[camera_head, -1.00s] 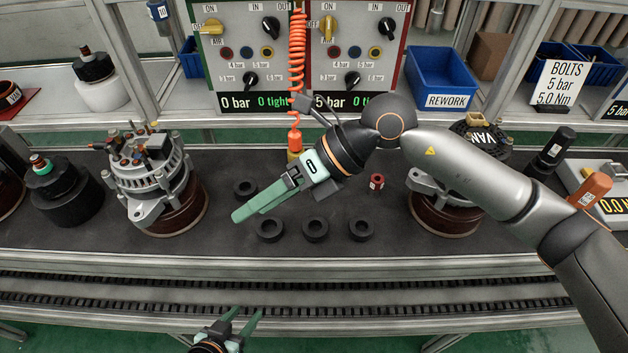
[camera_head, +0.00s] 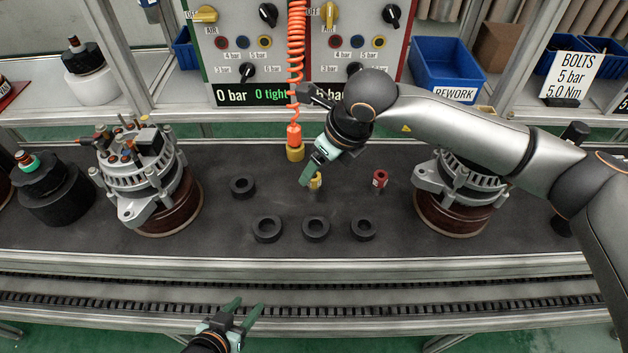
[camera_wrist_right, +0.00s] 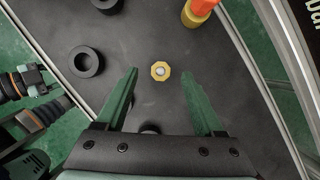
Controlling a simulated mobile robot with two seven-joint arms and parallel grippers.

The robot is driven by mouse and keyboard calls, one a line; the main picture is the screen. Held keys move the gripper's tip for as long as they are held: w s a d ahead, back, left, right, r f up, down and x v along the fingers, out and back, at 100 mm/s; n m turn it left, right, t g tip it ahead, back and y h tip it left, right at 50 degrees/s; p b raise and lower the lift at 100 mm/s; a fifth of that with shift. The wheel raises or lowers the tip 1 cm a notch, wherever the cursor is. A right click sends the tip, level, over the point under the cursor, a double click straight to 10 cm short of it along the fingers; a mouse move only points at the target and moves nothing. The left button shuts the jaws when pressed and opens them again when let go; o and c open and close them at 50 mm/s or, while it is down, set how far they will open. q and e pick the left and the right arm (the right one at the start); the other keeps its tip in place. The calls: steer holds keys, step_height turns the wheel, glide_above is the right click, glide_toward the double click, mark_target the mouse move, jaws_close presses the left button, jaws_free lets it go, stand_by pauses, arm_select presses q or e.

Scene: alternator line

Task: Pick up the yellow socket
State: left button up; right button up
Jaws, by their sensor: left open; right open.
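The yellow socket (camera_head: 316,181) stands on the dark work mat, partly hidden by my right gripper in the head view. In the right wrist view the yellow socket (camera_wrist_right: 160,71) shows from above as an eight-sided ring with a pale centre. It lies between the lines of the two green fingers, near the level of their tips in the picture. My right gripper (camera_head: 308,177) is open and points down over it; the height gap is hard to judge. My left gripper (camera_head: 247,306) is open and empty at the front, below the bench edge in the picture.
A red socket (camera_head: 379,179) stands to the right. Several black rings lie around, including one ring (camera_head: 316,229) in front. An orange coiled hose ends in a yellow-tipped tool (camera_head: 295,150) close behind my right gripper. Alternators (camera_head: 145,170) stand left and right (camera_head: 460,190).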

mark_target(314, 178)
steer(key=x, duration=0.5)
steer(key=shift+s+d+f, duration=0.1)
steer(key=shift+s+d, duration=0.05)
steer(key=shift+d, duration=0.1)
jaws_close()
